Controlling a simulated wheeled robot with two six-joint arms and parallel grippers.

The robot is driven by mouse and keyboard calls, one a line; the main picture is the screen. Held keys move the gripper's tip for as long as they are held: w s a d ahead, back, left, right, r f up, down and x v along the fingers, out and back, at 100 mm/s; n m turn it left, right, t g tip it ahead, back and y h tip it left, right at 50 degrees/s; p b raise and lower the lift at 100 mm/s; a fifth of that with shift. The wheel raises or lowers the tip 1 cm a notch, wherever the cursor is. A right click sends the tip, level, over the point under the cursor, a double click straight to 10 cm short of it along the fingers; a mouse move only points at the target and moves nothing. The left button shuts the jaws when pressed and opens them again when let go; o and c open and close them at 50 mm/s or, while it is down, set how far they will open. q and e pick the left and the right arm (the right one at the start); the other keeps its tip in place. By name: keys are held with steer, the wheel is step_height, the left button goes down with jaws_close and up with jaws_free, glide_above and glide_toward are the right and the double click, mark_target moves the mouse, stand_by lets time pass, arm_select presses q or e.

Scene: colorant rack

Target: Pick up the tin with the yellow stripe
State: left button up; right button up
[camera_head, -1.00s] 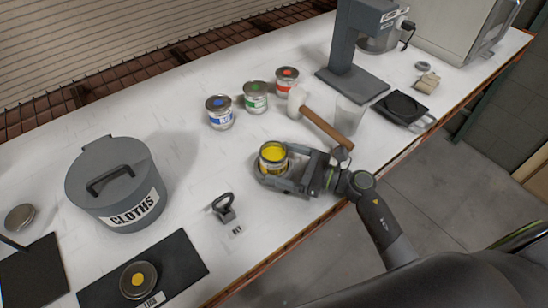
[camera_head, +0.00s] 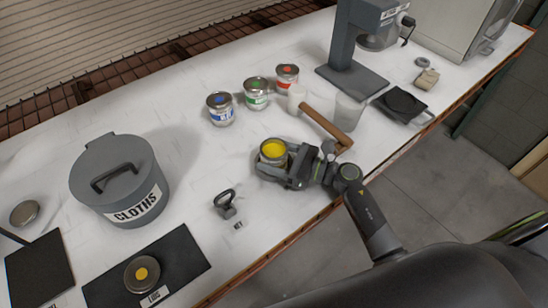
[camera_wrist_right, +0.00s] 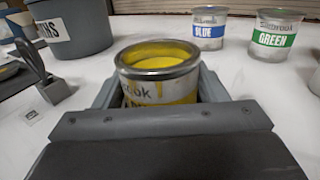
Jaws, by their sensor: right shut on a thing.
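The tin with the yellow stripe (camera_head: 273,151) is open at the top and full of yellow paint. My right gripper (camera_head: 272,167) is shut on it, a finger on each side, near the front edge of the bench. In the right wrist view the tin (camera_wrist_right: 158,75) stands upright between the fingers, with yellow drips on its side; its lower part is hidden by the gripper. I cannot tell whether its base touches the bench. The left gripper does not show.
Blue (camera_head: 221,109), green (camera_head: 256,94) and red (camera_head: 287,78) tins stand behind. A wooden-handled mallet (camera_head: 326,126) and clear beaker (camera_head: 350,112) are close by on the right. A key tool (camera_head: 226,203), grey cloths bin (camera_head: 119,181) and lid (camera_head: 142,274) on a black mat are left.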

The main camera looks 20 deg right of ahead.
steer(key=shift+r, duration=0.2)
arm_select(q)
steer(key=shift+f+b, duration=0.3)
arm_select(e)
step_height(320, 180, up, 9)
steer(key=shift+r, duration=0.2)
stand_by(0.6)
